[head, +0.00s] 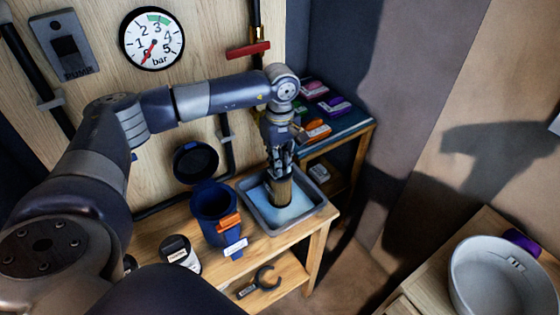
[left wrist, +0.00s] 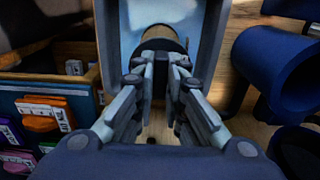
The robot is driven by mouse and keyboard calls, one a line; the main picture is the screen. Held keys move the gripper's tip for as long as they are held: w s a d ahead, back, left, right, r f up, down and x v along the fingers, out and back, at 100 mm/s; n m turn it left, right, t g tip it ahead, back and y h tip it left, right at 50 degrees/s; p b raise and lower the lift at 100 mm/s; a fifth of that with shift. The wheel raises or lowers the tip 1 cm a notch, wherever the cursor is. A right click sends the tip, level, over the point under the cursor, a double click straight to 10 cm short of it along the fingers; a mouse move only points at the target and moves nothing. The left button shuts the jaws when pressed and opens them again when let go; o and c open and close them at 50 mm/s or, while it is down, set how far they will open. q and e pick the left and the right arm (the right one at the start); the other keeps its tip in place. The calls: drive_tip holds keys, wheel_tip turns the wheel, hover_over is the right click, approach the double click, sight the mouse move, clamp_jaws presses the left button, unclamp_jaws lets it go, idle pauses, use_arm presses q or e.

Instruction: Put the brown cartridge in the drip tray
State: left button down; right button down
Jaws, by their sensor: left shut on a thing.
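The brown cartridge (head: 281,194) is upright within the outline of the drip tray (head: 303,200), a grey tray with a light blue inside on the wooden bench. My left gripper (head: 280,172) points down and is shut on the cartridge's upper part. In the left wrist view the cartridge (left wrist: 161,38) shows between the fingers, over the tray (left wrist: 215,45). I cannot tell whether its lower end touches the tray floor. My right gripper is not in view.
A blue filter housing (head: 212,205) with an orange clip stands left of the tray. A black lid (head: 195,160), a white-and-dark jar (head: 180,253) and a wrench (head: 260,284) are nearby. Coloured boxes (head: 318,130) lie behind right. A grey basin (head: 500,285) stands at right.

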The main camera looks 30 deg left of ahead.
use_arm(q)
drive_tip(key=c, duration=2.1)
unclamp_jaws()
drive_tip(key=shift+f, duration=0.2)
drive_tip(key=o, duration=0.4)
drive_tip(key=shift+r, duration=0.1)
drive_tip(key=shift+o, duration=0.2)
drive_tip(key=shift+r, duration=0.25)
drive_tip(key=shift+w+r, duration=0.1)
drive_tip(key=shift+r, duration=0.2)
wheel_tip(320, 180, up, 11)
drive_tip(key=b, duration=0.2)
drive_tip(key=shift+r+b, duration=0.15)
drive_tip(key=shift+b, duration=0.15)
